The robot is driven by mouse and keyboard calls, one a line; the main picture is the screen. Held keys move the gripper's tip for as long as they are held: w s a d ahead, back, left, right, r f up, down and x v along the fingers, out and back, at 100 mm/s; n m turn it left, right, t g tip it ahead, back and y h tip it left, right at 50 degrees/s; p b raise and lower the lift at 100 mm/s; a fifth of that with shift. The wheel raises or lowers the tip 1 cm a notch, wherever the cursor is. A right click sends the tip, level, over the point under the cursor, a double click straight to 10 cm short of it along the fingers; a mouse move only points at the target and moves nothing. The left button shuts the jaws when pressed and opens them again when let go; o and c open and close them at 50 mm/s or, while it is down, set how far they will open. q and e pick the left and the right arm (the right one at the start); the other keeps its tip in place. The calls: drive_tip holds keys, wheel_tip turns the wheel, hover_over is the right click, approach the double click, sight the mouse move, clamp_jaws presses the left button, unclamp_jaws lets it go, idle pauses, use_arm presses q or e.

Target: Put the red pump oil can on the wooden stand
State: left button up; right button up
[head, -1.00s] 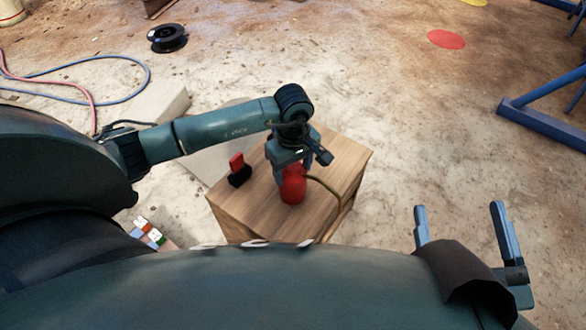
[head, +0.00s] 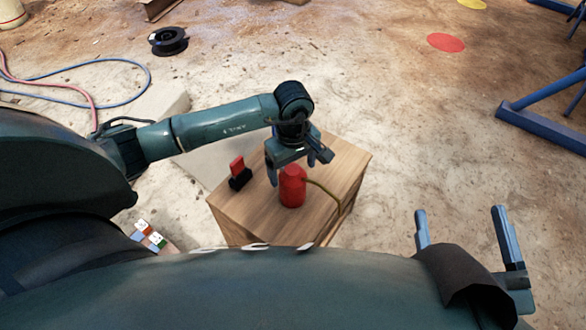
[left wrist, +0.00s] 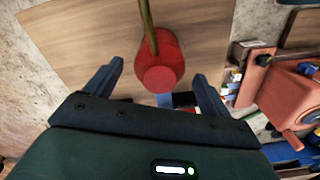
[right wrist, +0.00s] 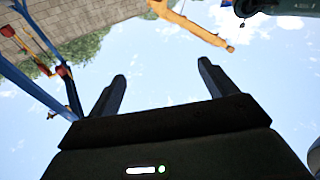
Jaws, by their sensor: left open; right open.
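The red pump oil can (head: 292,190) stands upright on the wooden stand (head: 240,213), near the middle of its top. Its thin spout points to the right in the head view. In the left wrist view the can (left wrist: 158,72) lies just beyond the fingertips, between their lines, with the spout across it. My left gripper (head: 294,172) is open and empty, right at the can on its far side. Contact with the can cannot be told. My right gripper (head: 459,212) is open and empty, apart from the stand at the right; its fingers show in the right wrist view (right wrist: 163,75).
A small red and black object (head: 239,174) stands on the stand left of the can. A black spool (head: 168,40), hoses (head: 120,58) and a blue steel frame (head: 545,125) are on the floor. Open floor lies right of the stand.

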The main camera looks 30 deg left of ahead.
use_arm(q)
wheel_tip(320, 180, up, 10)
drive_tip(key=p, duration=0.2)
drive_tip(key=shift+r+p, duration=0.15)
drive_tip(key=shift+p, duration=0.25)
use_arm(e)
drive_tip(key=shift+s+d+f+n+g+h, duration=0.2)
drive_tip(key=shift+d+f+n+g+h, duration=0.1)
drive_tip(key=shift+f, duration=0.25)
drive_tip(key=shift+r, duration=0.1)
